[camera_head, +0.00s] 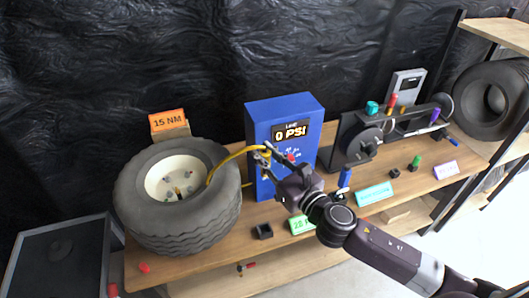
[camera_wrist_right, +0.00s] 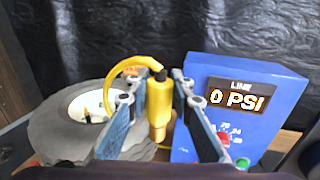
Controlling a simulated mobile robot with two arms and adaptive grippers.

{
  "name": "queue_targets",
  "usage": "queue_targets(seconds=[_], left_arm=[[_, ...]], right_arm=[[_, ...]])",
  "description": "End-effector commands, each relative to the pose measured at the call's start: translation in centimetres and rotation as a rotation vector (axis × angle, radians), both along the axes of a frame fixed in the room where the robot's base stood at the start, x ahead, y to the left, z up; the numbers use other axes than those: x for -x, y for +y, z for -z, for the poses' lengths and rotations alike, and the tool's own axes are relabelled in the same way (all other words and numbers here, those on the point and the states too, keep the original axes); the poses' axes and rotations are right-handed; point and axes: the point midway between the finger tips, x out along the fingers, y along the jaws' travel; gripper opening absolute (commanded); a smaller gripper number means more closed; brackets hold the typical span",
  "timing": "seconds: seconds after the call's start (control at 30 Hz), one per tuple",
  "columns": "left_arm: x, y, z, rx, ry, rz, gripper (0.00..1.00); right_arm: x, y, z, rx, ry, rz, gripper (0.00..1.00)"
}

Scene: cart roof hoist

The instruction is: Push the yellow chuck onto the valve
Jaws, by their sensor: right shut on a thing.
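The yellow chuck (camera_wrist_right: 159,98) stands upright between the fingers of my right gripper (camera_wrist_right: 152,92), which is shut on it. In the head view my right gripper (camera_head: 264,158) is in front of the blue inflator, to the right of the tyre (camera_head: 195,231) and apart from it. A yellow hose (camera_head: 232,157) arches from the gripper toward the wheel's cream rim (camera_head: 160,176). It also shows in the wrist view (camera_wrist_right: 121,66). Several small studs are in the rim's middle; I cannot tell which is the valve. My left gripper is not in view.
The blue inflator (camera_head: 285,107) reads 0 PSI and stands close behind my gripper. An orange "15 NM" sign (camera_head: 168,120) is behind the tyre. A small black holder (camera_head: 264,231) and a green label (camera_head: 301,225) are on the wooden bench (camera_head: 215,262). A black machine (camera_head: 357,140) stands to the right.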

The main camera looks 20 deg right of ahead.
Motion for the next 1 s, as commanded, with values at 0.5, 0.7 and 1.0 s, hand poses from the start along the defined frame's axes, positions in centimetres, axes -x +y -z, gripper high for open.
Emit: queue_targets(seconds=[0.5,0.7,1.0], left_arm=[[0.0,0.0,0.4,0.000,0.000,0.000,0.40],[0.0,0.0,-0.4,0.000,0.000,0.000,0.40],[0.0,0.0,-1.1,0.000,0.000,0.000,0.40]], right_arm=[[-0.4,0.7,0.7,-0.002,-0.002,0.000,0.00],[-1.1,2.7,0.7,-0.002,-0.002,-0.001,0.00],[-2.3,5.5,0.7,-0.002,-0.002,-0.002,0.00]])
